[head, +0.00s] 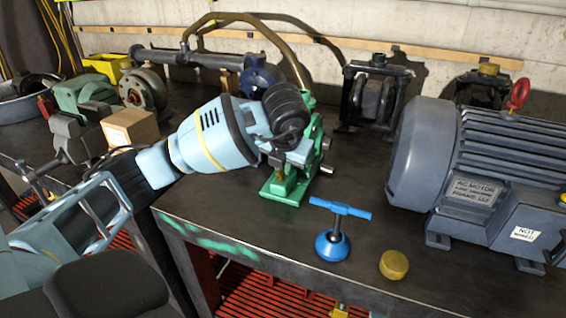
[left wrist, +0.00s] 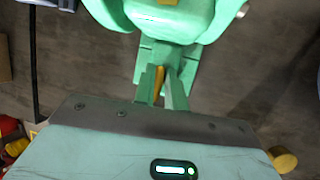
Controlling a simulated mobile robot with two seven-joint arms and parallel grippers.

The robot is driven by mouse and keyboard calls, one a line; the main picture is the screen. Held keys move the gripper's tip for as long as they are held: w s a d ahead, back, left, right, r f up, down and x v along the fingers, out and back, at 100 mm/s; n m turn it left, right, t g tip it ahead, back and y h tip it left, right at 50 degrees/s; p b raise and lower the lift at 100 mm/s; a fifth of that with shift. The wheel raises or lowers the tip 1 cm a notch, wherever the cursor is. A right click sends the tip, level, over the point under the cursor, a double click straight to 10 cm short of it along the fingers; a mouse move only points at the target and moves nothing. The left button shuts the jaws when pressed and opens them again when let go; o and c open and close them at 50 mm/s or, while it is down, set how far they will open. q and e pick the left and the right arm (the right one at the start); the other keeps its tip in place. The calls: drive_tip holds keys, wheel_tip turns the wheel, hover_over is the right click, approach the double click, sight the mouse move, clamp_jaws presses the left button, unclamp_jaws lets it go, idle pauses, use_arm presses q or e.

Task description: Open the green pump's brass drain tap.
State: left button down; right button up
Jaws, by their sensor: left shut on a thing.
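The green pump (head: 277,192) stands on the dark bench, partly hidden behind my left arm and wrist in the head view. The left wrist view shows its green body (left wrist: 165,18) and base from close by. My left gripper (left wrist: 160,84) is at the pump's foot, its two fingers close together around a small brass-yellow piece, the drain tap (left wrist: 159,78). The fingers hide most of the tap, so its turn angle cannot be told. In the head view a bit of the brass tap (head: 279,174) shows low on the pump. My right gripper is not in view.
A blue T-handled tool (head: 333,246) and a brass cap (head: 394,264) stand near the bench's front edge. A large grey-blue motor (head: 420,150) fills the right. A vice (head: 75,135), a cardboard box (head: 130,127) and other machines stand left and behind.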

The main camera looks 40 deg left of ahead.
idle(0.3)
use_arm(q)
drive_tip(key=c, duration=1.5)
unclamp_jaws()
drive_tip(key=v, duration=0.8)
drive_tip(key=shift+a+f, duration=0.1)
